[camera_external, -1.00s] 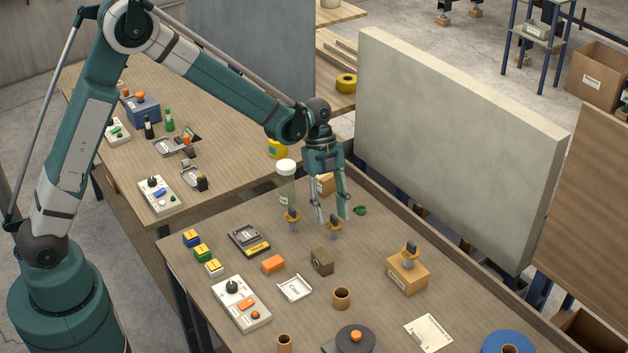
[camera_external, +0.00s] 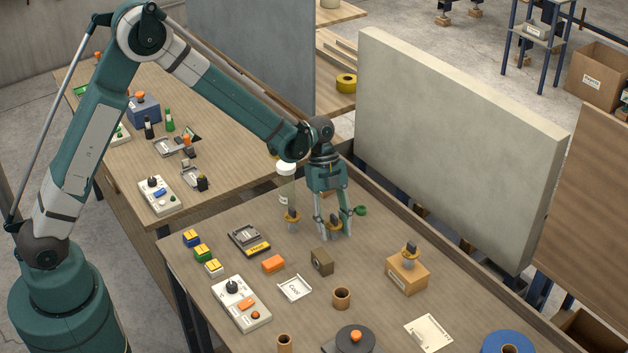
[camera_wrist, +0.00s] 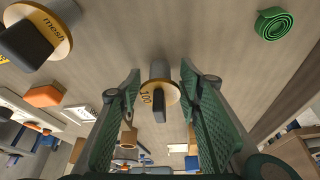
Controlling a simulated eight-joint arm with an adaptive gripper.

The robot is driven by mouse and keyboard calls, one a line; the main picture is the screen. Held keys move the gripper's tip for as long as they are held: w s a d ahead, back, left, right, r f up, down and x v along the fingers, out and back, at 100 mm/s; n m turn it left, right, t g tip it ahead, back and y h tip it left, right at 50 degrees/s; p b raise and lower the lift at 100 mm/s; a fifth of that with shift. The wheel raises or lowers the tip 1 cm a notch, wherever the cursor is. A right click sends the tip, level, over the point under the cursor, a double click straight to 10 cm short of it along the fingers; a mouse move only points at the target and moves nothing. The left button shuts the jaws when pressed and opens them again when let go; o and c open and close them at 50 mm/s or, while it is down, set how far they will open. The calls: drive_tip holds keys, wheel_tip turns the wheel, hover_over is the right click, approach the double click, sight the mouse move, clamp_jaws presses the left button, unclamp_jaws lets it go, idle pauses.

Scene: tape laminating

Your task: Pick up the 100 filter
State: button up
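The 100 filter (camera_wrist: 174,93) is a yellow-tan disc marked "100" with a dark block-shaped knob and a grey body. It stands on the table, and in the external view (camera_external: 334,221) it is partly hidden by my fingers. My gripper (camera_external: 335,231) is low over the table with its fingers down on either side of this filter. In the wrist view my gripper (camera_wrist: 160,75) is open, with the filter between the green pads and visible gaps on both sides. A similar filter marked "mesh" (camera_wrist: 57,24) stands close by on the left; it also shows in the external view (camera_external: 292,218).
A green coil (camera_external: 360,210) lies just right of my fingers. A brown block (camera_external: 321,262) is in front. Another yellow-rimmed piece (camera_external: 411,250) sits on a cardboard box (camera_external: 407,277) to the right.

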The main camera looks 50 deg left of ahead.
idle(0.4)
drive_tip(key=c, duration=0.6)
drive_tip(key=shift+r, duration=0.15)
drive_tip(key=shift+r+p, duration=0.45)
drive_tip(key=shift+r, duration=4.45)
